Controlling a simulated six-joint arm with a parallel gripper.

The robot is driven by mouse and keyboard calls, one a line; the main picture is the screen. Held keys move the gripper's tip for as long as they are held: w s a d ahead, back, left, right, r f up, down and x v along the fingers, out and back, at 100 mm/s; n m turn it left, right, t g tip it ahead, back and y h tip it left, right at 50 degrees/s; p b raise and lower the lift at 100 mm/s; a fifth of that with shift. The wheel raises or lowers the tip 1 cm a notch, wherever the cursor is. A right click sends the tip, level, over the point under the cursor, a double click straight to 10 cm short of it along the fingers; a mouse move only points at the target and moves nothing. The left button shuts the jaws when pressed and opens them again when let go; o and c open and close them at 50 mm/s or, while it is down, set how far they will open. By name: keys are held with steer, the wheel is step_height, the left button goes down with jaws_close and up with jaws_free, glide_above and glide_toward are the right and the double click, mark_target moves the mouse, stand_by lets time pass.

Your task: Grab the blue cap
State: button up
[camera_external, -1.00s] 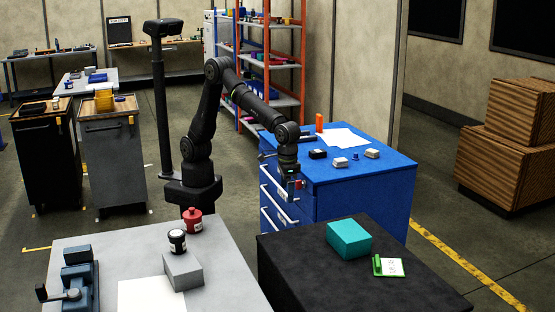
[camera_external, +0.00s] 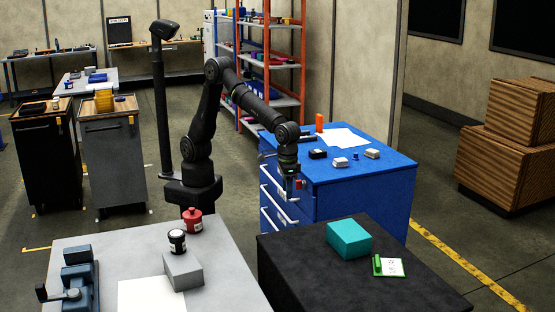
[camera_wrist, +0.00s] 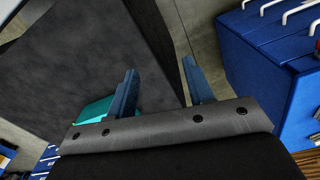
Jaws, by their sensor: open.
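The small blue cap (camera_external: 355,156) stands on the blue drawer cabinet (camera_external: 385,168), next to a small white-and-grey block (camera_external: 340,162). My gripper (camera_external: 292,192) hangs in front of the cabinet's left side, below its top and apart from the cap. In the wrist view my gripper (camera_wrist: 160,80) has its two blue-grey fingers spread, with nothing between them. The cap does not show in the wrist view; the cabinet (camera_wrist: 260,75) appears there at the right.
On the cabinet stand a black block (camera_external: 318,154), another pale block (camera_external: 372,153), an orange item (camera_external: 319,122) and white paper (camera_external: 343,138). A black table (camera_external: 300,245) with a teal box (camera_external: 349,238) is in front. A grey table (camera_external: 225,275) stands at left.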

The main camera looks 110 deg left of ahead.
steer(key=w+a+r+m+t, duration=0.1)
steer(key=w+a, duration=0.3)
steer(key=a, duration=0.7)
steer(key=w+a+r, duration=0.1)
steer(key=w+a, duration=0.3)
steer(key=a, duration=0.8)
steer(key=w+a+m+t, duration=0.1)
steer(key=w+a, duration=0.3)
steer(key=a, duration=0.7)
steer(key=s+a+r+m+t, duration=0.1)
steer(key=s+a, duration=0.3)
steer(key=a, duration=0.9)
steer(key=s+a+r+m+t, duration=0.1)
steer(key=s+a, duration=0.2)
steer(key=a, duration=1)
steer(key=s+a+r+m+t, duration=0.1)
steer(key=s+a, duration=0.3)
steer(key=a, duration=0.8)
glide_toward(356, 156)
steer(key=shift+w+a+f+g+y, duration=0.15)
steer(key=shift+w+a+f, duration=0.05)
steer(key=shift+f, duration=0.25)
steer(key=shift+w+a+f+g+y, duration=0.15)
steer(key=shift+w+a+f, duration=0.05)
steer(key=shift+f, duration=0.3)
steer(key=shift+x, duration=2.7)
steer(key=shift+w+r, duration=0.1)
steer(key=shift+w, duration=0.1)
jaws_close()
